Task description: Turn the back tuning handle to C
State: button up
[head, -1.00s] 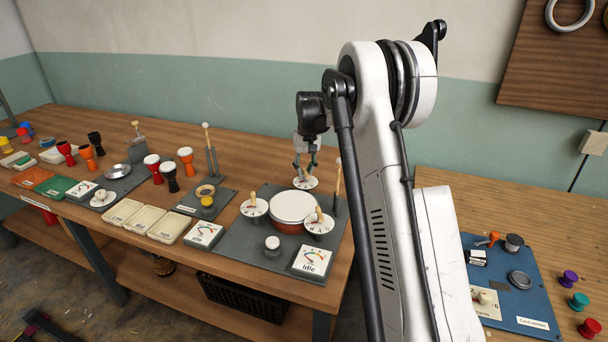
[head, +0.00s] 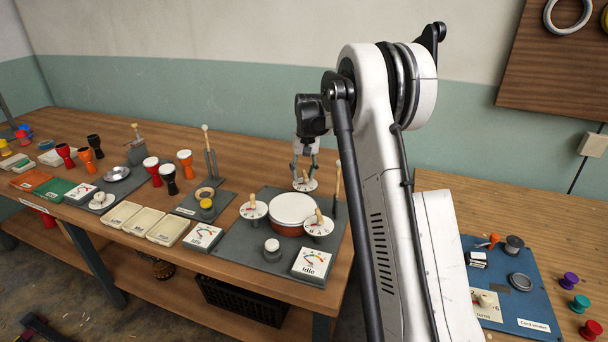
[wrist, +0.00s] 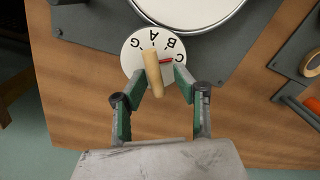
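The back tuning dial is a white disc (wrist: 133,62) marked G, A, B and C, at the drum's back edge; it also shows in the head view (head: 305,186). Its wooden handle (wrist: 153,72) rises toward the wrist camera. A red pointer (wrist: 166,61) on the dial points at or very near C. My gripper (wrist: 160,76) is open, with its green-sided fingers on either side of the handle. There is a visible gap on the right finger's side; contact on the left is unclear. In the head view my gripper (head: 304,174) is over the dial.
The drum (head: 294,208) stands on a grey board, with a left dial (head: 253,210) and a front-right dial (head: 319,228). A wooden-headed post (head: 337,180) stands close to the right. A display card (head: 312,262) reads "Idle".

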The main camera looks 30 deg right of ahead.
jog(key=shift+d, duration=0.1)
jog(key=shift+r, duration=0.2)
notch_tip(320, 180, up, 12)
jog(key=shift+d+f, duration=0.25)
jog(key=shift+d, duration=0.15)
jog(key=shift+s, duration=0.1)
dwell(0.3)
